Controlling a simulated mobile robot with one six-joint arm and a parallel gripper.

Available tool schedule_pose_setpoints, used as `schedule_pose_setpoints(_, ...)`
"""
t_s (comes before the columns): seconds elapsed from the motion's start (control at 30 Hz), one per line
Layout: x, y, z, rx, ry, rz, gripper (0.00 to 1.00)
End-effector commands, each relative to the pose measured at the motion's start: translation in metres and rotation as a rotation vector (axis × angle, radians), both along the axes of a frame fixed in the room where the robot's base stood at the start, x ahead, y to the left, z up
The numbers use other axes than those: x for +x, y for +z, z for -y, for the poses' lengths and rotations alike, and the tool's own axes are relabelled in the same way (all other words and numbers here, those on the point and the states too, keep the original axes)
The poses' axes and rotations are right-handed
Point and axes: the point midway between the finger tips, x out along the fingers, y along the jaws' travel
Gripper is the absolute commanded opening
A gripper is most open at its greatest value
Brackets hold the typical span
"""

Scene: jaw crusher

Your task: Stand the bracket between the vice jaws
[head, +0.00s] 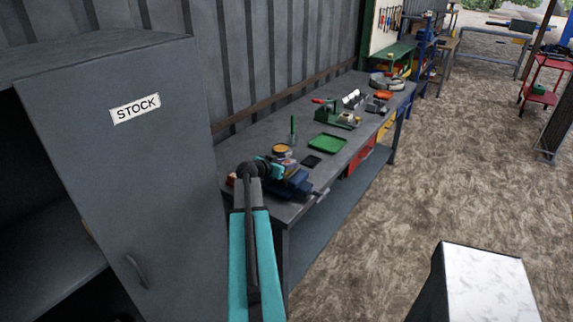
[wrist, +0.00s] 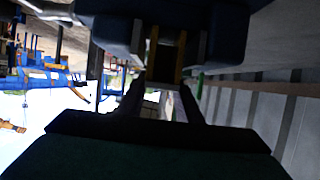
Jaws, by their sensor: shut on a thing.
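The blue vice (head: 292,186) is on the near end of the workbench, partly hidden by my arm. In the wrist view the dark blue vice (wrist: 222,35) fills the top centre, with pale jaw edges on either side of a gap. A brown, yellow-edged piece, seemingly the bracket (wrist: 166,62), shows in that gap. My gripper (wrist: 162,97) is shut on the bracket, its dark fingers pointing toward the vice. My gripper is also at the vice in the head view (head: 277,169). Deep shadow hides the bracket's lower part and whether it touches the jaws.
The grey workbench (head: 262,128) runs away along the corrugated wall. A green tray (head: 327,143), a dark flat item (head: 311,161) and a green upright rod (head: 292,130) are near the vice. The STOCK cabinet (head: 130,170) stands close on the left.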

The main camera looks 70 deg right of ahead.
Motion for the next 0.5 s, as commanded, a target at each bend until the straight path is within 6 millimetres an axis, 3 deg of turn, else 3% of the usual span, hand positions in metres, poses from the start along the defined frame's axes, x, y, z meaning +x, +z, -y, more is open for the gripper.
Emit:
schedule_pose_setpoints(0.13,0.0002,-0.0010,0.0002,-0.002,0.000,-0.001,0.00)
schedule_pose_setpoints(0.17,0.0000,-0.0018,-0.0001,0.000,0.000,0.000,0.35)
schedule_pose_setpoints(0.27,0.0000,-0.0014,-0.0002,0.000,0.000,0.000,0.50)
schedule_pose_setpoints(0.5,0.0002,-0.0014,-0.0001,0.000,0.000,0.000,0.50)
